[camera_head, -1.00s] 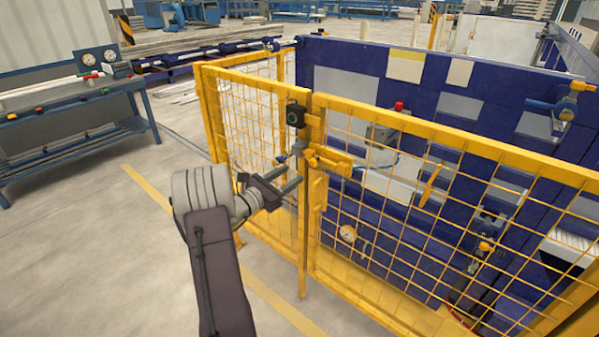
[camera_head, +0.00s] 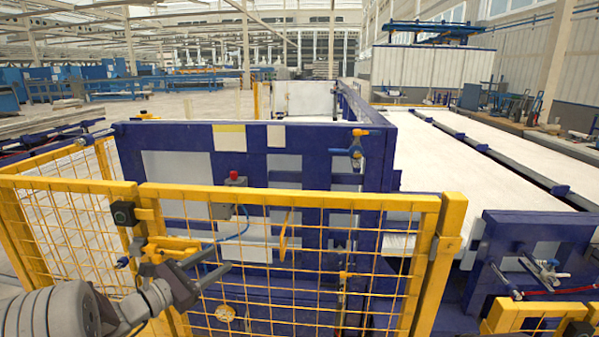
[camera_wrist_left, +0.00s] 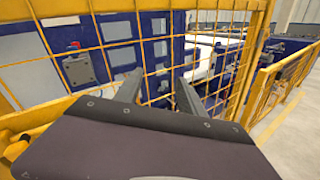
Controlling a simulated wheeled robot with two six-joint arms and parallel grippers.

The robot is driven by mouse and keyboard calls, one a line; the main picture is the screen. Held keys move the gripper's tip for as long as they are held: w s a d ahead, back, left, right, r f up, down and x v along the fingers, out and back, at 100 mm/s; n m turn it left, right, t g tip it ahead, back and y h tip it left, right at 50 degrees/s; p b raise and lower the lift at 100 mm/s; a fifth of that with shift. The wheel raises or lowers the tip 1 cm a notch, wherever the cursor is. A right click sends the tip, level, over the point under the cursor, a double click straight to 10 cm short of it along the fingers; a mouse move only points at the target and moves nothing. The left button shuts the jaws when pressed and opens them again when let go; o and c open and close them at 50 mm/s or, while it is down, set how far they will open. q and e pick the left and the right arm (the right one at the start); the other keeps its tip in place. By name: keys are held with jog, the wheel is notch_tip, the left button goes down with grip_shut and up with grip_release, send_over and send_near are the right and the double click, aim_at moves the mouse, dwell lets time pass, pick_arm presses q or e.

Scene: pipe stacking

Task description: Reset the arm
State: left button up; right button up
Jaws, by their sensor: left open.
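My left gripper (camera_head: 220,260) is in the lower left of the head view, in front of the yellow mesh gate (camera_head: 290,198). Its two grey fingers are apart, with nothing between them. In the left wrist view the open fingers (camera_wrist_left: 157,84) point toward the yellow mesh. I cannot tell whether they touch it. The yellow latch (camera_head: 172,246) on the gate post is just left of the fingers, below a black box (camera_head: 123,213). My right gripper is in neither view.
Behind the mesh stands a blue machine frame (camera_head: 190,140) with a grey box and red button (camera_head: 235,180). A yellow corner post (camera_head: 441,265) and another blue frame (camera_head: 530,240) are to the right. Open floor shows at the wrist view's right (camera_wrist_left: 285,130).

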pick_arm(q)
jog(key=s+d+f+m+g+h+p, duration=0.1)
jog(key=s+d+f+m+g, duration=0.2)
jog(key=s+d+m+g, duration=0.4)
jog(key=s+d+f+m+g+p, duration=0.1)
jog(key=s+d+f+m+g, duration=0.25)
jog(key=s+d, duration=0.65)
jog(key=s+a+f+m+g+y, duration=0.1)
jog(key=s+f+m+g+y, duration=0.5)
jog(key=s, duration=0.3)
jog(key=a+f+m+t+y, duration=0.3)
jog(key=a+f+m+y, duration=0.1)
jog(key=a+m, duration=0.5)
jog(key=shift+a+y, duration=0.4)
jog(key=shift+a, duration=0.65)
